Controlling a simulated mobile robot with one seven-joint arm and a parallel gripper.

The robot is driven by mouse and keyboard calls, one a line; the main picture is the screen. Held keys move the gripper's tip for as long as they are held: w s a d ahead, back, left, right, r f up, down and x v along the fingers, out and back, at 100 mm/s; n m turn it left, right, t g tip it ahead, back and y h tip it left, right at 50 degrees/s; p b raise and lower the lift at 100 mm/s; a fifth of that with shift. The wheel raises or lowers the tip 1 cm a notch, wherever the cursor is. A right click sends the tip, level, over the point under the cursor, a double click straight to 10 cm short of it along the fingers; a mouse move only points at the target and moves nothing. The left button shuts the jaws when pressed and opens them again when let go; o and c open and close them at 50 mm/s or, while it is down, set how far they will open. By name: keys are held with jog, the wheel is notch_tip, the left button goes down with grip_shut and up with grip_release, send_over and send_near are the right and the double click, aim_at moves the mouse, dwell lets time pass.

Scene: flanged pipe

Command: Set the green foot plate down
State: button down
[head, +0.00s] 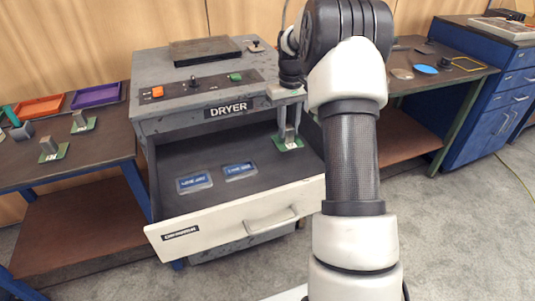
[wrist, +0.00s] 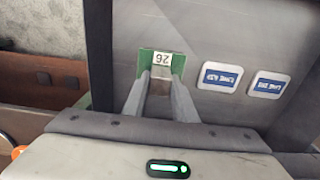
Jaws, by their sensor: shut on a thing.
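The green foot plate (head: 289,143) carries a grey upright block and is at the right side of the open dryer drawer (head: 235,218). My gripper (head: 288,125) points down and is shut on the grey block. In the wrist view the fingers of my gripper (wrist: 161,84) flank the block, and the green foot plate (wrist: 147,62) shows around it with a white "26" label. The plate is over the drawer floor; I cannot tell whether it touches. Two white pads with blue labels (head: 195,182) (head: 240,171) lie on the drawer floor to its left.
The dryer body (head: 190,120) has a control panel above the drawer. On the left table two more green plates with grey blocks (head: 53,152) (head: 83,124) stand near orange and purple trays (head: 38,108) (head: 96,95). A right table (head: 455,75) holds small items.

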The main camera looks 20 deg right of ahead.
notch_tip(320, 180, down, 8)
jog(key=shift+r+b, duration=0.1)
jog(key=shift+b, duration=0.75)
jog(key=c, duration=1.5)
grip_release()
jog(key=shift+f, duration=0.2)
jog(key=shift+o, duration=0.2)
